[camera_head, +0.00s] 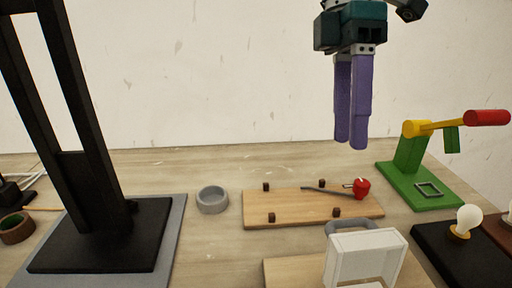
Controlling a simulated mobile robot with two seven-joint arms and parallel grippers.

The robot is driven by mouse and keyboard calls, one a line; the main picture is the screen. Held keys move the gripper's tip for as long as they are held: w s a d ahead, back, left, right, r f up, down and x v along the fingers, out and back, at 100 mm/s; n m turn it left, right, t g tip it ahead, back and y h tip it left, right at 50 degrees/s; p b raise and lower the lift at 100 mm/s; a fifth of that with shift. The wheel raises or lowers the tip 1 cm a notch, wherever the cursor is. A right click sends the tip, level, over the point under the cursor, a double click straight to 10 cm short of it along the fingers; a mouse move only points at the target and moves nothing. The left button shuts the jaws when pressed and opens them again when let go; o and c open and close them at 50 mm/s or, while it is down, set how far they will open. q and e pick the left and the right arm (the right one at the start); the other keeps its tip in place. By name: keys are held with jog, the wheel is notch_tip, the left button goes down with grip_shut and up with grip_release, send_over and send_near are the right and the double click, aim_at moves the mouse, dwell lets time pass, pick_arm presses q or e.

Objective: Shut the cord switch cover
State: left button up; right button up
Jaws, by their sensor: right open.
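A white box-like part (366,257), which looks like the cord switch with its cover standing up, is at the bottom edge, right of centre. Its lower part is cut off by the picture edge. A grey loop (350,225) shows just behind it. It stands over a light wooden board (285,272). My right gripper (350,144) hangs from above with two purple fingers pointing down. It is open and empty, well above the table and behind the white part. My left gripper is not in view.
A wooden board (290,208) with dark pegs, a short cord and a red piece (361,188) lies behind. A green crank press (409,160), a bulb (467,220) on a black base, a grey ring (212,199) and a tall black frame (92,170) surround it.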

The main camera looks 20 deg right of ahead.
aim_at(345, 220)
jog(key=x, duration=1)
jog(key=shift+s+b, duration=0.15)
jog(key=shift+b, duration=0.15)
jog(key=shift+c, duration=0.2)
grip_shut()
dwell(0.8)
